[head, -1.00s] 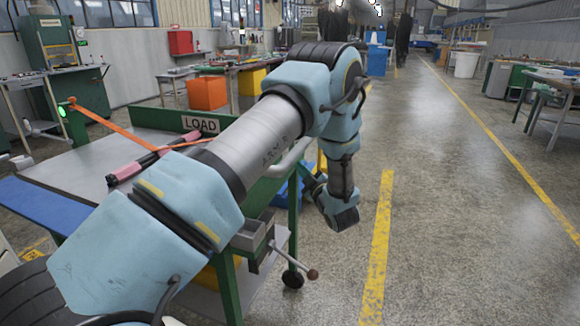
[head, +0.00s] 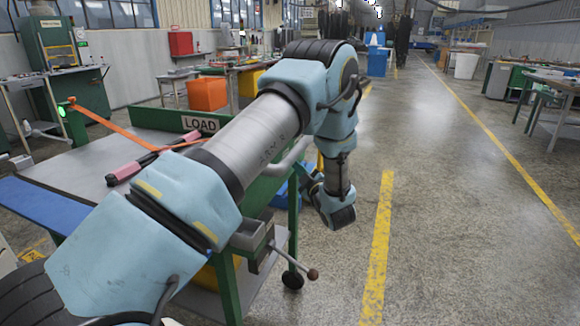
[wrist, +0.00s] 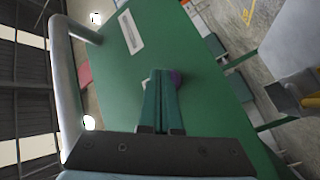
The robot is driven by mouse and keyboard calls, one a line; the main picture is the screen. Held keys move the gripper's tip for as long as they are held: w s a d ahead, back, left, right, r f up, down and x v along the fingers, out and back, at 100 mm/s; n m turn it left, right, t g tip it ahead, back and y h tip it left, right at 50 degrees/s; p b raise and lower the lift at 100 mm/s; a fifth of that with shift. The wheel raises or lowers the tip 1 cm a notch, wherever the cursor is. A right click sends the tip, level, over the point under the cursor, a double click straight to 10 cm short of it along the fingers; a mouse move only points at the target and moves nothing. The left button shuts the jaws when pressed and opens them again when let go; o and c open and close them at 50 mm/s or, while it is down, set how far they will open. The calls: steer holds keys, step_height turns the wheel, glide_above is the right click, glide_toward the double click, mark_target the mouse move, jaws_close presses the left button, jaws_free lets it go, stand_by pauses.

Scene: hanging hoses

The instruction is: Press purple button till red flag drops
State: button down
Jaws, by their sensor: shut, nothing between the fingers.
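In the wrist view a purple button (wrist: 176,77) sits on a green panel (wrist: 205,100). Only its right part shows, as my fingertips cover the rest. My gripper (wrist: 161,76) is shut with nothing between its fingers. Its tips overlap the button's left side in the picture; I cannot tell whether they touch it. In the head view the gripper and button are hidden behind the cart and my arm. I cannot make out a red flag in either view.
A grey tubular handle (wrist: 62,85) stands beside the green panel. A white label (wrist: 131,32) is on the panel. In the head view a cart with a grey top (head: 85,165) is at left, its LOAD sign (head: 200,124) behind my arm.

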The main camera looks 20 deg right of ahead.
steer(key=shift+w+a, duration=0.3)
steer(key=shift+a, duration=0.05)
stand_by(0.4)
steer(key=shift+s+d, duration=0.1)
stand_by(0.9)
steer(key=shift+s+d+b, duration=0.5)
steer(key=shift+d, duration=0.1)
steer(key=shift+s+d+b, duration=0.75)
steer(key=shift+s+d, duration=0.9)
steer(key=shift+d, duration=0.3)
